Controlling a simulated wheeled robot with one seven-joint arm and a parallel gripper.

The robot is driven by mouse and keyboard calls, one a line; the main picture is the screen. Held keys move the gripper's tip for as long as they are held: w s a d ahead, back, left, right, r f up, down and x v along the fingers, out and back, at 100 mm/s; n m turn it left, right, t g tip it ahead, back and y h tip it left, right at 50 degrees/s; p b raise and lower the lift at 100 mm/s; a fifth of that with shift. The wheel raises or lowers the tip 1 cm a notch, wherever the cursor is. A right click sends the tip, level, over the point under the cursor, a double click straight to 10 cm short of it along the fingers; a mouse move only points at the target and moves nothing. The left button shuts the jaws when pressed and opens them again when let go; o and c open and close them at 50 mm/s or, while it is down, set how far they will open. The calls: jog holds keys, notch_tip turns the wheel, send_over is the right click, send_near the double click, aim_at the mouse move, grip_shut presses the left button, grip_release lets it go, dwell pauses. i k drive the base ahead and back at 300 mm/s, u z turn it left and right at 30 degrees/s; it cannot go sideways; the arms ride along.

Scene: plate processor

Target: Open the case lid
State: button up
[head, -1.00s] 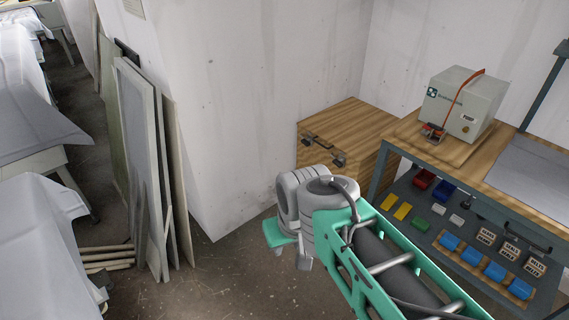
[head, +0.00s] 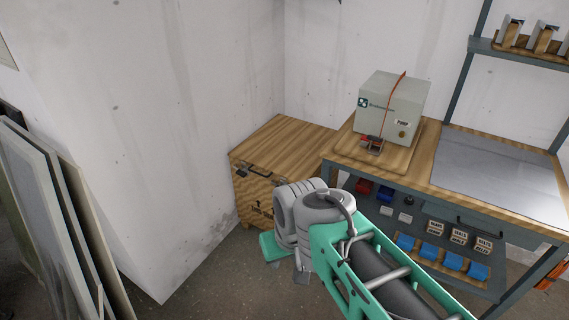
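A wooden case (head: 283,138) stands in the corner, left of the workbench. Its flat lid looks shut. Dark metal fittings (head: 262,172) show along its front upper edge, and dark lettering marks its front. My arm, teal and grey, reaches in from the lower right and covers the case's lower right front. The arm's far end is in front of the case, apart from the lid as far as I can see. My gripper's fingers do not show; they are hidden or out of view.
The workbench (head: 346,150) stands right of the case. It holds a grey pump box (head: 393,108) with a red strap and a grey mat (head: 497,175). Its lower shelf carries blue bins (head: 405,242) and small boxes. Tall panels (head: 45,215) lean at the left. Some floor between is clear.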

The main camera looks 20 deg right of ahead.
aim_at(286, 147)
jog(key=u, duration=0.05)
jog(key=i, duration=0.75)
jog(key=u, duration=1)
jog(key=i, duration=0.45)
jog(key=u, duration=0.55)
